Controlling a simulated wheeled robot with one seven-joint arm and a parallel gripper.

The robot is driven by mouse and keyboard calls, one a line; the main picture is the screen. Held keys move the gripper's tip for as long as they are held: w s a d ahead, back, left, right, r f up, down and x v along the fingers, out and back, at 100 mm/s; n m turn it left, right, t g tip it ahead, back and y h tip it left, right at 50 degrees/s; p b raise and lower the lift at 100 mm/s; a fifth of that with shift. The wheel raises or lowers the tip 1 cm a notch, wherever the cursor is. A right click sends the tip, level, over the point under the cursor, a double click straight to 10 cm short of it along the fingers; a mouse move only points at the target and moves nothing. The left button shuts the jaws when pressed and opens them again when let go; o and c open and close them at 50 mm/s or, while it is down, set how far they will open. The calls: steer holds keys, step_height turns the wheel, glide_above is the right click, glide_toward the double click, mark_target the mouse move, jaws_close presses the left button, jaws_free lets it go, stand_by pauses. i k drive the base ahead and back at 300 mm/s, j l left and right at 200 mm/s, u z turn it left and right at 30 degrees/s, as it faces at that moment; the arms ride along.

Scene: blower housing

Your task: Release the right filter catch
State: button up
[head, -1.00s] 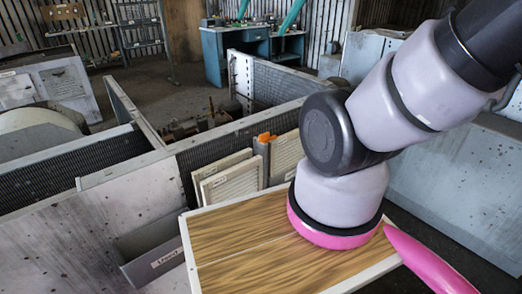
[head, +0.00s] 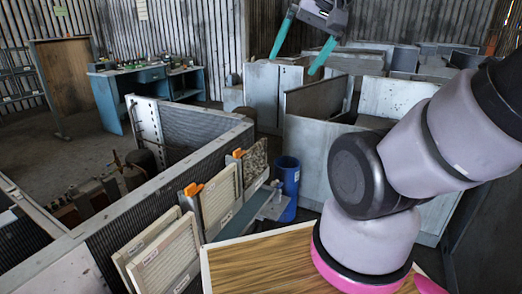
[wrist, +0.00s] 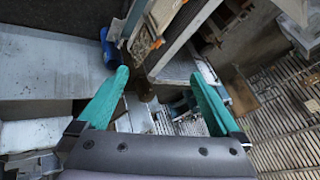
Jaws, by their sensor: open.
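Two orange catches sit on the housing wall above the filter panels in the head view. The right catch (head: 238,153) is beside a speckled, dirty filter (head: 255,165); the left catch (head: 193,188) is between paler filters (head: 217,203). My gripper (head: 292,65) is raised at the top of the head view, pointing down, its teal fingers spread and empty. It is well apart from both catches. In the wrist view my gripper (wrist: 160,74) is open with nothing between the fingers. A small orange part (wrist: 158,43), apparently the right catch, shows beyond the fingertips near the filters.
A blue bin (head: 287,188) stands just right of the filter row. A wooden-topped surface (head: 260,262) lies in front, below my arm. Grey partitions (head: 320,140) stand behind; a teal workbench (head: 140,88) is at the back left.

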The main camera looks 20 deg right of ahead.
mark_target(237, 153)
steer(key=i+l+u, duration=0.7)
steer(key=l+u, duration=0.15)
